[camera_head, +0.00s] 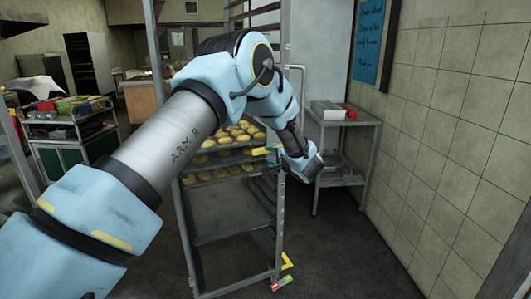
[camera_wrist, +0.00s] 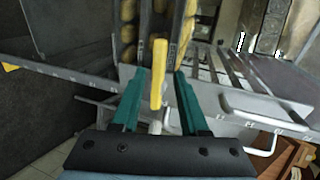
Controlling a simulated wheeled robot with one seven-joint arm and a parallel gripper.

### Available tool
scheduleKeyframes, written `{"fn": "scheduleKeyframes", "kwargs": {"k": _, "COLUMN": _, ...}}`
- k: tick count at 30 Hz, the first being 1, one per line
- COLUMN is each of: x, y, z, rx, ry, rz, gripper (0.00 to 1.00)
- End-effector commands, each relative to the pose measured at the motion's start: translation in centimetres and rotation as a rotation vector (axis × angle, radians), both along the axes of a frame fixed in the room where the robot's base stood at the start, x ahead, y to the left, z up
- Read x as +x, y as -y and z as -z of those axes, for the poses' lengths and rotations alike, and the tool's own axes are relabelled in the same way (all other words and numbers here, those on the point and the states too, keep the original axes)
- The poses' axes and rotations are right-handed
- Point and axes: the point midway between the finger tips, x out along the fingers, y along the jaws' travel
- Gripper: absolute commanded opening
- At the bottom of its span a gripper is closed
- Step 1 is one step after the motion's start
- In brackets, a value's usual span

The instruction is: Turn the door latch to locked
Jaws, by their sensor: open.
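My gripper (camera_wrist: 160,73) has two teal fingers, spread open. A yellow bar-shaped handle (camera_wrist: 158,75), seemingly the door latch, stands between them in the wrist view, upright in the picture, with a pale round stub at its lower end. Gaps show on both sides of it, and I cannot tell its depth relative to the fingertips. In the head view a bit of yellow (camera_head: 262,152) shows beside my gripper (camera_head: 274,151) at the rack's front post. The latch's locked or unlocked position cannot be read.
A tall metal rack (camera_head: 231,240) holds trays of pale baked pieces (camera_head: 236,135). Low on its post are a yellow piece (camera_head: 287,261) and a red-and-green marker (camera_head: 283,284). A metal side table (camera_head: 345,120) stands behind, and a tiled wall (camera_head: 440,150) bounds the right. Floor between is clear.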

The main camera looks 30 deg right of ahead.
Motion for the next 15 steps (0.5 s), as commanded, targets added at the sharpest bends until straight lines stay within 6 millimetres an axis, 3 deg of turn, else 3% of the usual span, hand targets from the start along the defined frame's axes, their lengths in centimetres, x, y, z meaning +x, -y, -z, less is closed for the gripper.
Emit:
{"fn": "scheduleKeyframes", "kwargs": {"k": 9, "x": 5.8, "y": 0.4, "z": 1.4, "rx": -0.001, "ry": -0.001, "rz": -0.001, "gripper": 0.44}}
{"fn": "scheduleKeyframes", "kwargs": {"k": 15, "x": 8.1, "y": 0.7, "z": 2.1, "rx": -0.001, "ry": -0.001, "rz": 0.000, "gripper": 0.44}}
